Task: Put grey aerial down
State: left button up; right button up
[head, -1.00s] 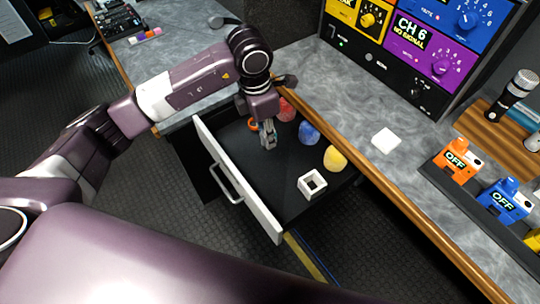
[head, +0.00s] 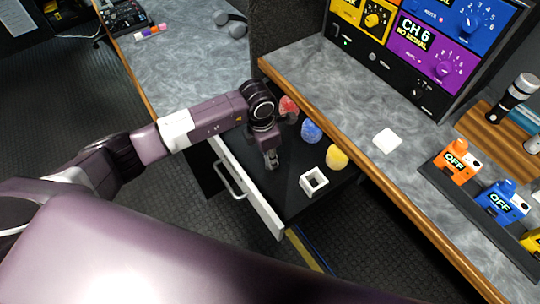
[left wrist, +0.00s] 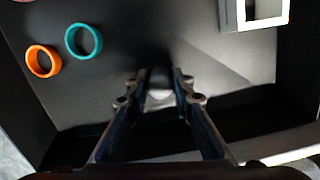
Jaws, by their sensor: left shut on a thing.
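My left gripper (head: 271,164) is over the open drawer (head: 263,212), low and near its white front panel. In the left wrist view the fingers (left wrist: 160,88) are closed around a small pale grey piece (left wrist: 160,84), which I take to be the grey aerial. Only its rounded pale end shows between the fingertips; the rest is hidden. I cannot tell whether it touches the drawer's dark floor. My right gripper is not in view.
The drawer holds a red foam piece (head: 289,107), a blue one (head: 311,131), a yellow one (head: 336,157) and a white square frame (head: 313,182). A teal ring (left wrist: 83,40) and orange ring (left wrist: 42,61) lie on its floor. Bare floor surrounds the gripper.

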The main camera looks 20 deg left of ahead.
aim_at(266, 157)
pick_arm(q)
jog(key=shift+f, duration=0.1)
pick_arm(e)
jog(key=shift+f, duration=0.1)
pick_arm(q)
jog(key=shift+f+b, duration=0.15)
jog(key=shift+b, duration=0.15)
jog(key=o, duration=0.9)
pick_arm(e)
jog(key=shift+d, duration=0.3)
pick_arm(q)
jog(key=shift+o, duration=0.2)
